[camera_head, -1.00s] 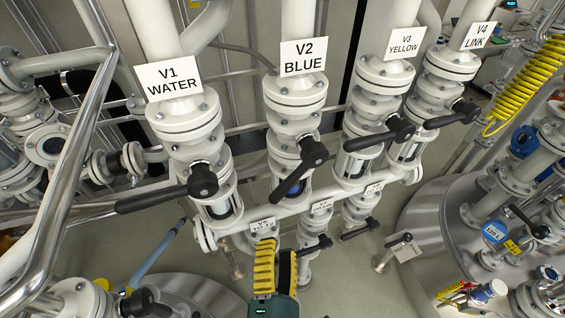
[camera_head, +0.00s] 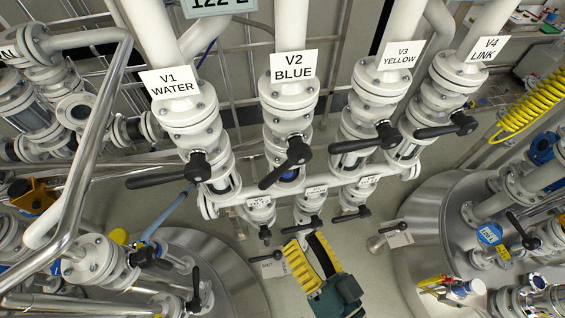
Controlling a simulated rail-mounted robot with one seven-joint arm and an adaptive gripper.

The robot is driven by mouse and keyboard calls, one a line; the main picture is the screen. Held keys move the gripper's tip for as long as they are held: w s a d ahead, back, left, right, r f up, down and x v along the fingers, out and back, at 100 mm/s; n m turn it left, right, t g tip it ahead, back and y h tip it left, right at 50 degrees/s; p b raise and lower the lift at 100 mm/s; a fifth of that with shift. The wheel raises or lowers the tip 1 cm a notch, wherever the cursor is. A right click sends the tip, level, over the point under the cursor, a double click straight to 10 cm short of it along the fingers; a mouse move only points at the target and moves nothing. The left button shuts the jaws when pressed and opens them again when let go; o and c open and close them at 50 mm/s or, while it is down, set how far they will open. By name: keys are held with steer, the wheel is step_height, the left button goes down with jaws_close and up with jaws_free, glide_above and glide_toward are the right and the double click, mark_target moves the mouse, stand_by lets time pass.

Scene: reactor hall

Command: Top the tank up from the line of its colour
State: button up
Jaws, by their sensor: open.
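Four white valves stand in a row on white pipes, with signs V1 WATER (camera_head: 170,82), V2 BLUE (camera_head: 293,67), V3 YELLOW (camera_head: 404,54) and V4 LINK (camera_head: 485,49). Each has a black lever: V1's (camera_head: 160,177), V2's (camera_head: 280,170), V3's (camera_head: 362,140) and V4's (camera_head: 440,130).
Smaller levered valves (camera_head: 311,205) hang below the cross pipe, their labels too small to read. A display (camera_head: 208,4) at the top edge reads 122 L. A steel rail (camera_head: 92,150) crosses the left. A yellow coiled hose (camera_head: 530,100) hangs at right. Floor shows between the tanks.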

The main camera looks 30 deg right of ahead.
mark_target(276, 180)
steer(key=shift+h, duration=0.3)
steer(key=w+p, duration=0.2)
steer(key=w, duration=0.3)
steer(key=w+d+p, duration=0.1)
steer(key=w+p, duration=0.2)
steer(key=w, duration=0.2)
steer(key=w+p, duration=0.2)
steer(key=w, duration=0.3)
steer(key=shift+w+d+r, duration=0.1)
steer(key=shift+w+d, duration=0.15)
steer(key=shift+w, duration=0.25)
jaws_close()
